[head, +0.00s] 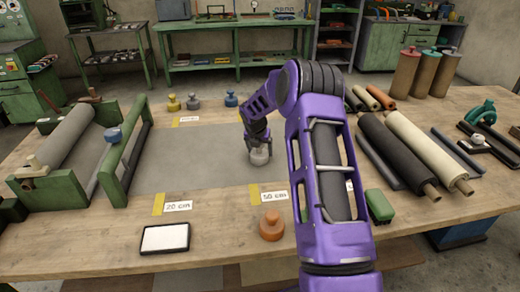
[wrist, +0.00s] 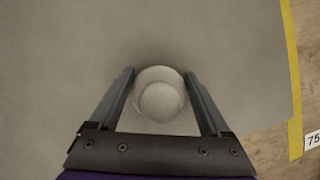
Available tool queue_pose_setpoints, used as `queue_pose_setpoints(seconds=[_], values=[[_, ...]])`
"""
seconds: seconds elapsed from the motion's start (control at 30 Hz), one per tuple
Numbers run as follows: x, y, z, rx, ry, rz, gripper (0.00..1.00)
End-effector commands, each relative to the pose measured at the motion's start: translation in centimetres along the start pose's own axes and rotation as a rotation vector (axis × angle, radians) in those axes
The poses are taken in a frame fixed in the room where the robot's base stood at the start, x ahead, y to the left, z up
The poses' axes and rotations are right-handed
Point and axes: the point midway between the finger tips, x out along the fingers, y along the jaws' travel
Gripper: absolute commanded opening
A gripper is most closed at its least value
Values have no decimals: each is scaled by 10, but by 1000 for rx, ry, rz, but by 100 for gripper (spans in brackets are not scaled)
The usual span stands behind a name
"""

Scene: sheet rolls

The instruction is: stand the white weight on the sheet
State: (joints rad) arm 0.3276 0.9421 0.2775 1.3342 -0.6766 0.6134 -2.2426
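The white weight (head: 260,156) stands upright on the grey sheet (head: 190,160), towards the sheet's right end in the head view. In the wrist view the weight (wrist: 160,93) is seen from above, round with a knob on top. My gripper (wrist: 160,78) points down with one finger on each side of the weight, and both fingers appear to touch its sides. The head view shows my gripper (head: 258,143) low over the sheet. The weight's underside is hidden, but it appears to rest on the sheet.
A green roll stand (head: 72,195) is at left, with a blue knob. Yellow, grey and blue weights (head: 191,102) stand behind the sheet, and an orange weight (head: 271,226) in front. Yellow tapes carry cm labels (head: 178,206). Rolls (head: 398,150) lie at right; a white-topped tray (head: 165,238) lies front left.

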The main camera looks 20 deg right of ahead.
Motion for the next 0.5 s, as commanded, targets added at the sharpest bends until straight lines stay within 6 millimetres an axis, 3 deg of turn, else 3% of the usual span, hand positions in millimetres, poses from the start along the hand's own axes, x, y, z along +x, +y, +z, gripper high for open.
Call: queue_pose_setpoints(seconds=[0.03, 0.1, 0.37, 0.5], values=[[0, 0, 0, 0, 0, 0, 91], [0, 0, 0, 0, 0, 0, 100], [-2, 0, 1, 0, 0, 0, 100], [-18, 0, 3, 0, -3, 1, 100]])
